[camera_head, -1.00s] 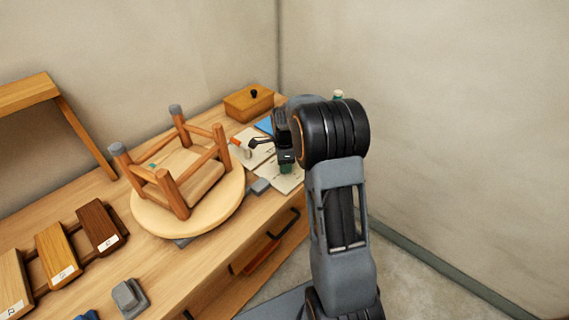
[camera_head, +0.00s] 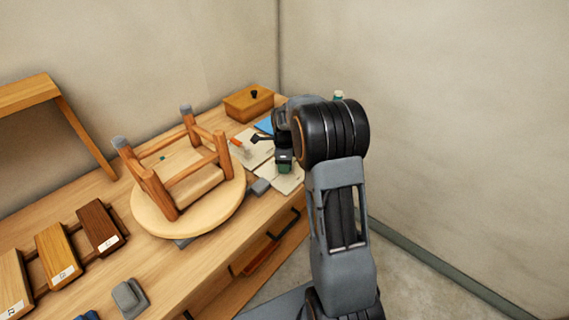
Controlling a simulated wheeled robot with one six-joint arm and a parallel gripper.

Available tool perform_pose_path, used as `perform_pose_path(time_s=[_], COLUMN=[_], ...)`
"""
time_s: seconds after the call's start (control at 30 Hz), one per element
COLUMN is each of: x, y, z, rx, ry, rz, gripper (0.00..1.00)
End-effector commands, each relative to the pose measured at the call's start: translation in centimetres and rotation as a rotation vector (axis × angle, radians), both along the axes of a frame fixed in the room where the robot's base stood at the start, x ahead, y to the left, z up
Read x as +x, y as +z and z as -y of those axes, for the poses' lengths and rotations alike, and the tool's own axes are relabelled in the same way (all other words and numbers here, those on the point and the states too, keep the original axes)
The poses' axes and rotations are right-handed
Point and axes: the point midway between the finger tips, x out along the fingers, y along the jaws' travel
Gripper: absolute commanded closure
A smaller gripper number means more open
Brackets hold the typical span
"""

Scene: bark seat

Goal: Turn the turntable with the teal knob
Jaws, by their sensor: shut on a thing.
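A round pale wooden turntable (camera_head: 215,215) sits on the workbench at mid-left. An upside-down wooden stool (camera_head: 190,184) rests on it, legs up with grey feet, and a small teal mark shows near its seat. My gripper (camera_head: 283,160) is right of the turntable, pointing down, partly hidden by my arm. It is shut on a dark teal-green knob (camera_head: 284,168), of which only a small part shows below the jaws.
A grey block (camera_head: 260,186) sits beside the turntable's right edge. Papers (camera_head: 255,158) and a wooden box (camera_head: 249,102) lie behind. Labelled wood samples (camera_head: 102,226) and a grey block (camera_head: 129,297) are at the front left. A shelf (camera_head: 30,96) stands at the back left.

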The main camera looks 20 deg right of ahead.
Motion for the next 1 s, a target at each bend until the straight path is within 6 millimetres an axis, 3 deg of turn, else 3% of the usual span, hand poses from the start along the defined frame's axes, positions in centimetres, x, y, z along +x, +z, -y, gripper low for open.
perform_pose_path(time_s=[0.03, 0.07, 0.3, 0.67, 1.0], x=[0.0, 0.0, 0.0, 0.1, 0.1], y=[0.1, 0.1, 0.0, 0.7, 6.9], z=[0.0, 0.0, 0.0, 0.0, 0.0], rx=[-0.001, -0.001, 0.000, -0.001, -0.001], ry=[0.001, 0.001, 0.001, 0.001, 0.001], rz=[0.002, 0.002, 0.001, 0.003, 0.005], gripper=[0.83, 0.59, 0.36, 0.34, 0.34])
